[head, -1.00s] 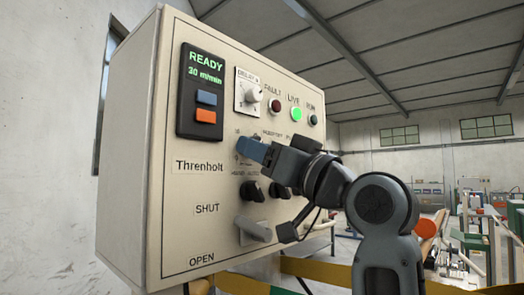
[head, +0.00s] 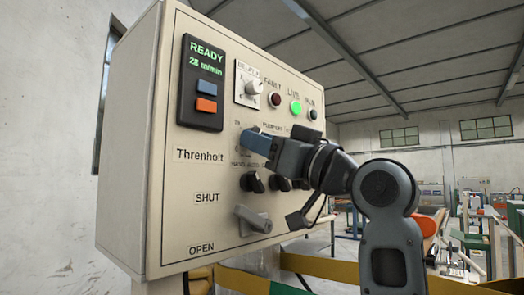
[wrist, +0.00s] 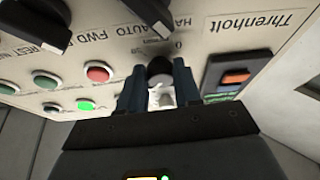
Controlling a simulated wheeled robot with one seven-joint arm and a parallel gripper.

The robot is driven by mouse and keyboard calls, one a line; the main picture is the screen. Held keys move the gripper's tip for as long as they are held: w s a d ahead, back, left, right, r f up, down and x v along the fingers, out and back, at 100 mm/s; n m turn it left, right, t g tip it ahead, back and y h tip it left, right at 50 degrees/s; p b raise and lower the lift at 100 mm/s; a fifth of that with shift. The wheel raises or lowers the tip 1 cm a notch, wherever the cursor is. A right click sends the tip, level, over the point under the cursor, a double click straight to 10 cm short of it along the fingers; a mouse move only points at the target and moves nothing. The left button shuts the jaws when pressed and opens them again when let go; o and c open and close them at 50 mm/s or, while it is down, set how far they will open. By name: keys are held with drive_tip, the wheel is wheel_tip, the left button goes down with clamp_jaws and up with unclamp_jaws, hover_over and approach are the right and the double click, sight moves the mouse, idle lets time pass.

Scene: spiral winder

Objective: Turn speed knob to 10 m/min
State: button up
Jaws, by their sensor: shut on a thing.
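The speed knob (wrist: 158,72), a dark round cap, sits between the two blue fingertips of my gripper (wrist: 158,78) in the wrist view. In the head view, my gripper (head: 256,142) is at the panel below the white dial and hides the knob and most of its scale. My gripper is shut on the knob. The dark display (head: 203,75) at the panel's upper left reads READY and a small green speed figure, which looks like 28 m/min.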

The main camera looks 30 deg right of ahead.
drive_tip(key=shift+w+d+r+n+g+y+b, duration=0.15)
drive_tip(key=shift+n+g+y+b, duration=0.85)
drive_tip(key=shift+n, duration=2.3)
drive_tip(key=shift+d+r+n+g+y+b, duration=0.3)
drive_tip(key=shift+n+g+b, duration=1.35)
drive_tip(key=shift+n, duration=1.65)
drive_tip(key=shift+w+d+r+n+g+y+b, duration=0.1)
drive_tip(key=shift+n+g+y+b, duration=1.15)
drive_tip(key=shift+n, duration=2.05)
drive_tip(key=shift+h+b, duration=0.35)
drive_tip(key=shift+h, duration=0.3)
drive_tip(key=o, duration=1)
drive_tip(key=shift+o, duration=0.2)
drive_tip(key=b+v, duration=0.1)
drive_tip(key=v, duration=0.6)
drive_tip(key=shift+s+d+f, duration=0.15)
drive_tip(key=shift+s+d, duration=0.05)
drive_tip(key=shift+s, duration=0.2)
